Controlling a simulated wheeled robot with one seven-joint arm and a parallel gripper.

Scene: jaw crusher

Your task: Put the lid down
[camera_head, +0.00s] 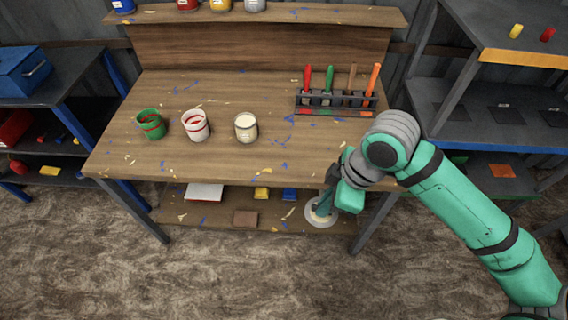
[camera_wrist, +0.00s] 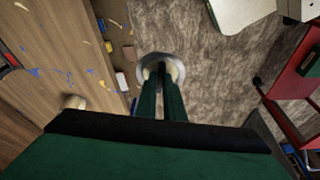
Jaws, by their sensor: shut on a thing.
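In the wrist view the lid (camera_wrist: 145,66) is at the tips of my gripper (camera_wrist: 160,70), whose two fingers are close together. The fingers hide the lid's middle.
On the bench top (camera_head: 200,95) stand a green can (camera_head: 151,124), a white-and-red can (camera_head: 195,125) and a cream-filled can (camera_head: 246,127). A tool rack (camera_head: 335,102) is at the right. The lower shelf (camera_head: 180,215) holds a white box (camera_head: 204,191) and small blocks.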

